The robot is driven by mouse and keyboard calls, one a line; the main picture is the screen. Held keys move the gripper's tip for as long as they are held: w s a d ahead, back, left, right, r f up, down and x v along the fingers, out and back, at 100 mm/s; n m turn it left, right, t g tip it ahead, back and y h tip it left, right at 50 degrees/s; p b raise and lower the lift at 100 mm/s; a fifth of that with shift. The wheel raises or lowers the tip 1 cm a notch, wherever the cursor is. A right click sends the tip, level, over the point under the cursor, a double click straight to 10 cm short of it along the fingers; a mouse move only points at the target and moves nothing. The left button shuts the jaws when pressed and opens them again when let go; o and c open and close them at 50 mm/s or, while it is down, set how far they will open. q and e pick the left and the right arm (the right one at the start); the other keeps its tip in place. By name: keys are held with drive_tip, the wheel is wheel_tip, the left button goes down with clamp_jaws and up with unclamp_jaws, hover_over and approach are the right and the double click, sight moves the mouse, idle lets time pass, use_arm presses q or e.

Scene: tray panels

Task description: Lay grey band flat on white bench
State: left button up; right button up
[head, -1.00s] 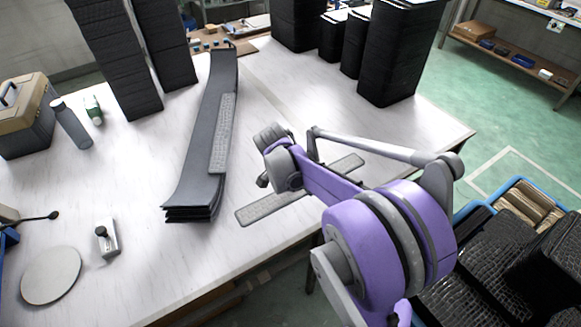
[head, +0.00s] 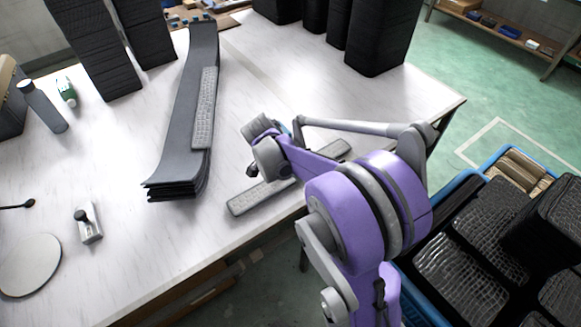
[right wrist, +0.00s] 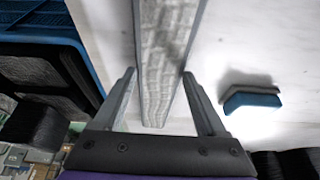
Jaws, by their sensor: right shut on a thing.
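The grey band (head: 255,198) is a long, flat, textured strip near the front edge of the white bench (head: 110,240). My right arm crosses in front of its middle in the head view. In the right wrist view the band (right wrist: 160,50) runs lengthwise between the fingers of my right gripper (right wrist: 158,74), which is shut on it. White bench top shows on both sides of the band there. I cannot tell whether its underside touches the bench. My left gripper is in neither view.
A similar grey strip (head: 203,110) lies on a stack of long dark panels (head: 180,120). Black stacks (head: 385,35) stand at the back. A blue-and-grey block (right wrist: 250,100) lies beside the band. A blue crate (head: 480,170) of dark panels is at the right.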

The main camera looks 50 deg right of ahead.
drive_tip(key=shift+f+b, duration=0.35)
drive_tip(key=shift+f, duration=0.25)
idle(0.6)
idle(0.3)
drive_tip(key=o, duration=1.3)
drive_tip(key=shift+r, duration=0.1)
drive_tip(key=p+v, duration=0.1)
drive_tip(key=v, duration=0.9)
drive_tip(key=shift+a+r, duration=0.15)
drive_tip(key=shift+r, duration=0.15)
